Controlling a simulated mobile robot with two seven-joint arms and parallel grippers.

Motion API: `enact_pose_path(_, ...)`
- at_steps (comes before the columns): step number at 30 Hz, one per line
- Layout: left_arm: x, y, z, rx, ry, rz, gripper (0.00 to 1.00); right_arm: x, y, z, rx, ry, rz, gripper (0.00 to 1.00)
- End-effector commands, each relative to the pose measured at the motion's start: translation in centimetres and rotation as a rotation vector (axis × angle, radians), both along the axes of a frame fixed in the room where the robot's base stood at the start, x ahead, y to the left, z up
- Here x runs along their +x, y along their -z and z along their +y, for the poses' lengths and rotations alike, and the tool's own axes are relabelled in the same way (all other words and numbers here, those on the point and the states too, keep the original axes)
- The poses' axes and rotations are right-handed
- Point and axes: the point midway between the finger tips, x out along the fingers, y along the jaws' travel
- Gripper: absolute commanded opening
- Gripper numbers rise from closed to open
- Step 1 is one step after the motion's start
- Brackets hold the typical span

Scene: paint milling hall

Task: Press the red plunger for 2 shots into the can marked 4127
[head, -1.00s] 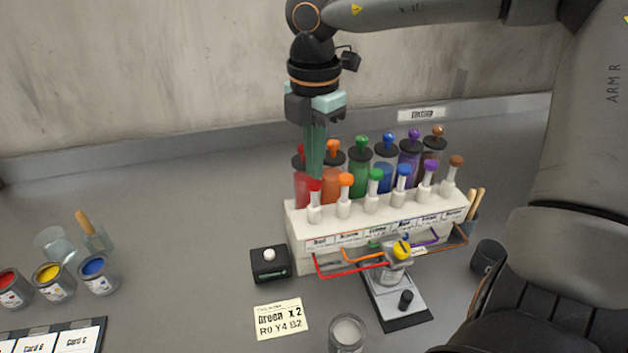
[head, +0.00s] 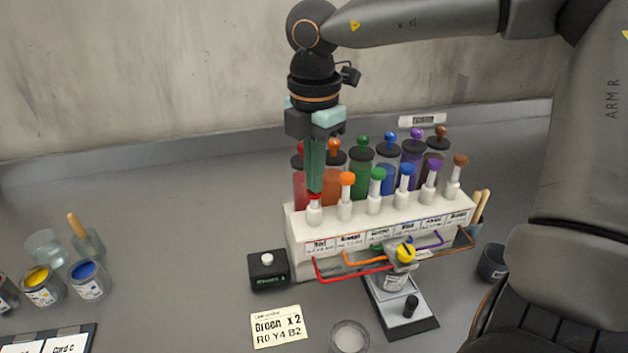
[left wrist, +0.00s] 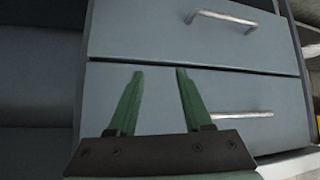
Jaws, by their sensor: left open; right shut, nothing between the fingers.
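The red plunger (head: 314,198) is at the left end of the front row on the white dispenser (head: 293,232). My right gripper (head: 315,188) is shut and empty, pointing down with its fingertips at the top of the red plunger. The red cap is partly hidden by the fingers and sits lower than the orange cap beside it. A small can (head: 394,283) stands under the nozzle head with the yellow top; its marking is too small to read. My left gripper (left wrist: 160,73) is open and empty in the left wrist view, in front of grey drawers.
A black box with a white button (head: 267,259) stands left of the dispenser. A cup (head: 349,337) stands at the front. Paint cans, including a blue one (head: 90,280), stand at left. Colored canisters (head: 361,175) stand behind.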

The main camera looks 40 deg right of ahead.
Motion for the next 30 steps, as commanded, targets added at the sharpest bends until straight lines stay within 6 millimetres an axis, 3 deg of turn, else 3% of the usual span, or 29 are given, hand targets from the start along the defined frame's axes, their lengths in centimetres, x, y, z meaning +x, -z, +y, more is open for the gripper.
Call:
enact_pose_path(5, 0.1, -0.5, -0.1, -0.001, 0.001, -0.006, 0.50, -0.1, -0.3, 0.0, 0.001, 0.000, 0.003, 0.00)
enact_pose_path(19, 0.1, -2.0, 0.1, 0.002, 0.000, -0.005, 0.50, 0.0, -3.4, 0.0, 0.000, 0.000, 0.002, 0.00)
enact_pose_path(30, 0.0, -1.7, 0.3, 0.006, -0.003, 0.001, 0.50, 0.0, -3.5, 0.0, 0.001, 0.000, 0.002, 0.00)
